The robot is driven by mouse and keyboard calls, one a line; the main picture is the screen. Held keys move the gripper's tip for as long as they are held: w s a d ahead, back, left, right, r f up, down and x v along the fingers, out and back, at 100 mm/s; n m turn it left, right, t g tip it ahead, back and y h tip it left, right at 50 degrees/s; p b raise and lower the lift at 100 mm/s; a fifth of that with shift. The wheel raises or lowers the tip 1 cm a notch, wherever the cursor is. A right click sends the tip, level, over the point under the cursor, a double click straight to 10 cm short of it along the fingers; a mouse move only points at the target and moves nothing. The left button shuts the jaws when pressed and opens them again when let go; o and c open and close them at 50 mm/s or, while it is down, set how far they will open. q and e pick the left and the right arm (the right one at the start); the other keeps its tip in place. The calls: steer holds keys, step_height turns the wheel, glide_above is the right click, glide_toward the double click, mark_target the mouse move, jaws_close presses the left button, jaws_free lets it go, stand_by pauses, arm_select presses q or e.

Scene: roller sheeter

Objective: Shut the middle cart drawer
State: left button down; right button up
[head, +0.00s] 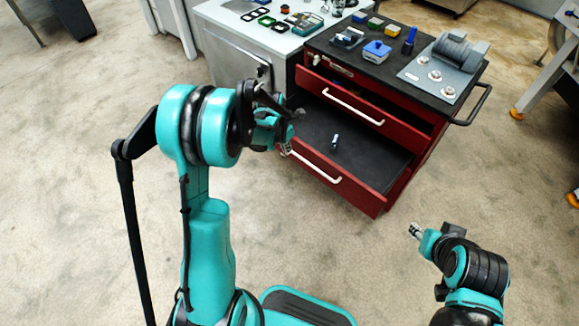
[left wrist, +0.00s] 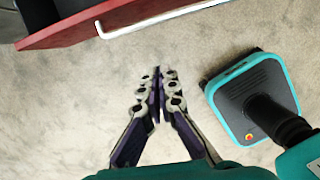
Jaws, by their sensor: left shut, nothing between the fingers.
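The red cart (head: 400,190) with a dark top stands at upper right in the head view. Its lower visible drawer (head: 365,192) is pulled far out, with a white bar handle (head: 315,168) and a small blue-and-white item inside. The drawer above it (head: 352,107) is out by less. Whether another drawer sits below is hidden. My left gripper (head: 286,149) is shut and empty near the left end of the lower handle. In the left wrist view its fingers (left wrist: 159,82) are apart from the red front and handle (left wrist: 165,20). My right gripper (head: 415,231) is away from the cart; its jaws are unclear.
A grey bench (head: 232,50) adjoins the cart's left side. A motor (head: 460,50), a blue box (head: 376,50) and small parts are on the cart top. A dark side handle (head: 475,108) sticks out right. The floor before the drawers is clear.

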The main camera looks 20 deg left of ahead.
arm_select(q)
steer(key=w+d+f+b, duration=0.2)
steer(key=w+f+b, duration=0.3)
steer(key=f, duration=0.6)
steer(key=shift+w+f+n, duration=0.25)
steer(key=shift+w+n, duration=0.15)
steer(key=shift+w, duration=0.05)
steer(key=shift+a, duration=0.1)
